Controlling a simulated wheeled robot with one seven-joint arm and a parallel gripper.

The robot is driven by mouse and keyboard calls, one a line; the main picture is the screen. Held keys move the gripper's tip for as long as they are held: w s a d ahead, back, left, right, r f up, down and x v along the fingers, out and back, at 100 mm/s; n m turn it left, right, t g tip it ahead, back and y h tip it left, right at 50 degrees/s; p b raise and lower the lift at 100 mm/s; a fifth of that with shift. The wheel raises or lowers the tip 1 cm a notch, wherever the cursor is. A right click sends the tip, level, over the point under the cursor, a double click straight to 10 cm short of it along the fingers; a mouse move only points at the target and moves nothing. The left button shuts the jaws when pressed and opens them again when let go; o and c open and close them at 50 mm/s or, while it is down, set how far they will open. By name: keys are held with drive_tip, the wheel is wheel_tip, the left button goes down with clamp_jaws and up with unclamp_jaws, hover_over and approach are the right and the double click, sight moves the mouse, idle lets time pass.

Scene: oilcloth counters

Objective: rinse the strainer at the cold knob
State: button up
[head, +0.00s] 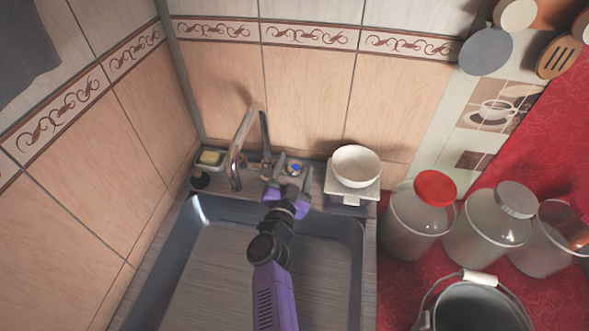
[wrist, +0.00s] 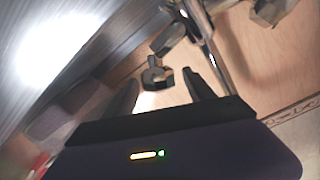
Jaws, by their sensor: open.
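My gripper (head: 287,180) is open at the back edge of the sink, right by the cold knob (head: 295,169), which has a blue mark. In the wrist view a metal knob (wrist: 156,74) shows between and just beyond my open fingers (wrist: 161,82); I cannot tell whether they touch it. The tall metal tap (head: 236,150) stands just left of my gripper. I see no water running from it. A white bowl (head: 356,166) sits on a white square-topped stand at the back right; I cannot tell whether it is the strainer.
The grey sink basin (head: 185,235) lies under my arm and looks empty where visible. Several glass jars (head: 418,222) and a bucket (head: 478,305) crowd the red counter on the right. Tiled walls close the back and left.

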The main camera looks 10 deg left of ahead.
drive_tip(key=shift+c, duration=0.2)
clamp_jaws()
drive_tip(key=shift+d+f+n+y, duration=0.1)
drive_tip(key=shift+d+n+y, duration=0.15)
drive_tip(key=shift+n+y, duration=0.35)
drive_tip(key=shift+f+n+t+y+b, duration=0.1)
drive_tip(key=shift+n+t+y+b, duration=0.3)
drive_tip(key=shift+n+y+b, duration=0.45)
drive_tip(key=c, duration=1.3)
unclamp_jaws()
drive_tip(key=shift+n+y+b, duration=0.35)
drive_tip(key=shift+y+b, duration=0.3)
drive_tip(key=shift+b, duration=0.15)
drive_tip(key=shift+a+r+y, duration=0.15)
drive_tip(key=shift+r+y, duration=0.1)
drive_tip(key=shift+y, duration=0.05)
clamp_jaws()
drive_tip(key=o, duration=1.3)
unclamp_jaws()
drive_tip(key=shift+o, duration=0.2)
